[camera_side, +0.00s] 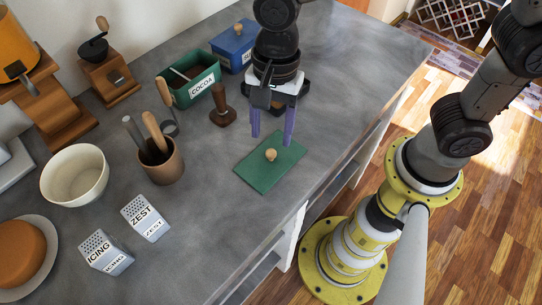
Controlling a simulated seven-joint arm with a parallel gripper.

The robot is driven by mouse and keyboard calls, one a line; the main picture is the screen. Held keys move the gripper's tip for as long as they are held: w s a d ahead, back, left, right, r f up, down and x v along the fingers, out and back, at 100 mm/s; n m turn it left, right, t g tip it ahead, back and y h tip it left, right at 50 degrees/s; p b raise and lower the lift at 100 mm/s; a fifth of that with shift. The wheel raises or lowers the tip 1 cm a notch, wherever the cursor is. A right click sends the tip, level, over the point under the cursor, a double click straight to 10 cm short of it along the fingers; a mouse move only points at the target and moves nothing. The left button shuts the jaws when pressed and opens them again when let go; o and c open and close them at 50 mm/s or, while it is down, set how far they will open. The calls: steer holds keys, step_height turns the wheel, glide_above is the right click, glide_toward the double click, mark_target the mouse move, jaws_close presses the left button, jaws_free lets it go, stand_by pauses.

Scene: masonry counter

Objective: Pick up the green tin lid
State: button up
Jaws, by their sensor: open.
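The green tin lid (259,174) lies flat on the grey counter near its front edge. It is a green rectangle with a round wooden knob (270,155) on top. My gripper (272,137) hangs above the lid's far part with its two purple fingers apart and pointing down. The fingertips are close to the knob; whether they are level with it I cannot tell. Nothing is between the fingers. The green cocoa tin (188,82) stands open behind and to the left, with a scoop handle inside it.
A blue tin (234,50) with a knobbed lid stands behind my gripper. A wooden tamper (222,108) stands left of it. A utensil cup (162,163), white bowl (75,176), zest shaker (146,218) and icing shaker (104,254) are further left. The counter (215,240) is bare in front.

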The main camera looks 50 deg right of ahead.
mark_target(271, 152)
steer(key=shift+s+a+f, duration=0.1)
steer(key=shift+a+f, duration=0.05)
steer(key=shift+f, duration=1)
steer(key=shift+s+a+f, duration=0.1)
steer(key=shift+f, duration=1.05)
jaws_close()
